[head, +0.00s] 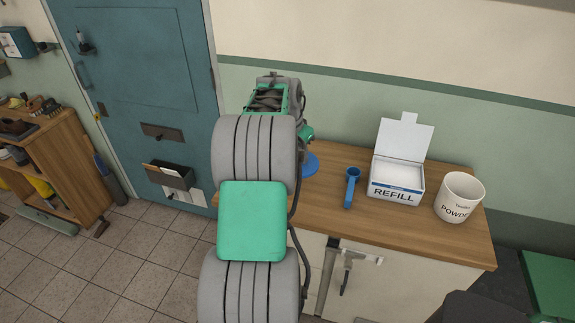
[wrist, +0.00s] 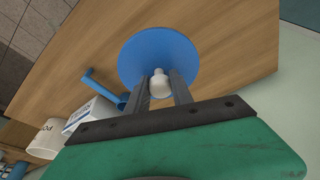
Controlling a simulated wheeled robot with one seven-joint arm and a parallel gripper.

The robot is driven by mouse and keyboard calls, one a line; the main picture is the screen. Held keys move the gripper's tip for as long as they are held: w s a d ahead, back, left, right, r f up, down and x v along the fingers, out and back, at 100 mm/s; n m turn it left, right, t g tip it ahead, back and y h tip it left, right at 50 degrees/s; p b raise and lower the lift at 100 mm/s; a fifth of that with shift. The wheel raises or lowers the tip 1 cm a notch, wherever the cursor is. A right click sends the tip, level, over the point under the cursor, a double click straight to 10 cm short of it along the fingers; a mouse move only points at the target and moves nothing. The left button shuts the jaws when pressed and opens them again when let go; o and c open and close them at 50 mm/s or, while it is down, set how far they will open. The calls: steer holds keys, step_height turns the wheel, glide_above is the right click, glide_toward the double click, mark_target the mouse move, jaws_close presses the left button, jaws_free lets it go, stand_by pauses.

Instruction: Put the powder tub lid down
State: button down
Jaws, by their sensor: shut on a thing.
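The powder tub lid is a blue disc with a white knob (wrist: 158,52). My gripper (wrist: 157,80) is shut on the white knob in the wrist view, with one finger on each side. In the head view only the lid's right part (head: 311,165) shows, over the left part of the wooden counter; my arm hides the rest and the gripper's fingers. I cannot tell whether the lid touches the counter. The white powder tub (head: 459,198) stands open at the counter's right end, and partly shows in the wrist view (wrist: 45,140).
The wooden counter (head: 400,226) also holds a blue scoop (head: 350,188) and an open white REFILL box (head: 396,178) between lid and tub. Bare wood lies around the lid. A wall stands behind the counter, a blue door (head: 135,70) to the left.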

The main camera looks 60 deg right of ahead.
steer(key=w+f, duration=0.1)
steer(key=f, duration=0.1)
steer(key=w+d+f+p, duration=0.1)
steer(key=w+f, duration=0.1)
steer(key=w+d+f, duration=0.1)
steer(key=w+f, duration=0.1)
steer(key=shift+d+f+p, duration=0.2)
steer(key=shift+p, duration=0.1)
step_height(320, 180, down, 2)
steer(key=shift+f+p, duration=0.25)
steer(key=shift+p, duration=0.4)
steer(key=shift+f+b, duration=0.4)
steer(key=c, duration=1.1)
jaws_free()
steer(key=shift+r, duration=0.1)
